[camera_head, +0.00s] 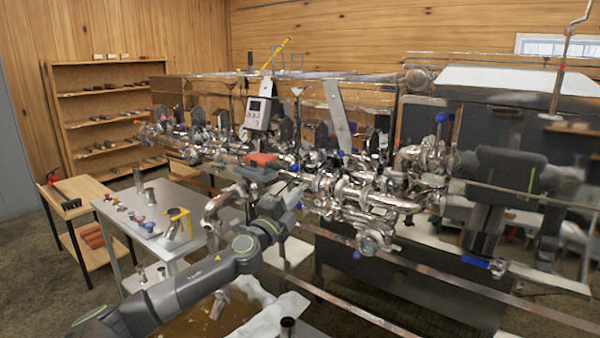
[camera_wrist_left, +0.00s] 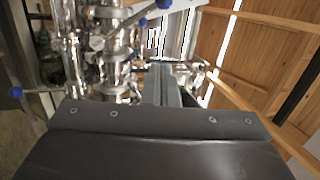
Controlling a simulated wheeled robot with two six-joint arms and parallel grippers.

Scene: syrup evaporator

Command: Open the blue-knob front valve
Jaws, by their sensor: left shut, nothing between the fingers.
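The shiny metal pipework (camera_head: 360,195) crosses the middle of the head view and carries several small blue knobs. One blue knob (camera_head: 355,255) hangs low at its front, one (camera_head: 440,117) stands at the top right, and one (camera_head: 295,167) is near my left gripper (camera_head: 297,190). That gripper is shut and empty, its tip close to the pipes; I cannot tell whether it touches. In the left wrist view, the shut fingers (camera_wrist_left: 163,75) point toward the pipes, with blue knobs at upper middle (camera_wrist_left: 142,22) and left (camera_wrist_left: 15,92). Which knob is the front valve's is unclear.
A metal table (camera_head: 110,215) with small parts and a wooden cart (camera_head: 75,195) stand at left. A basin of brown liquid (camera_head: 195,320) lies below my left arm. A long rail (camera_head: 345,310) runs along the front.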

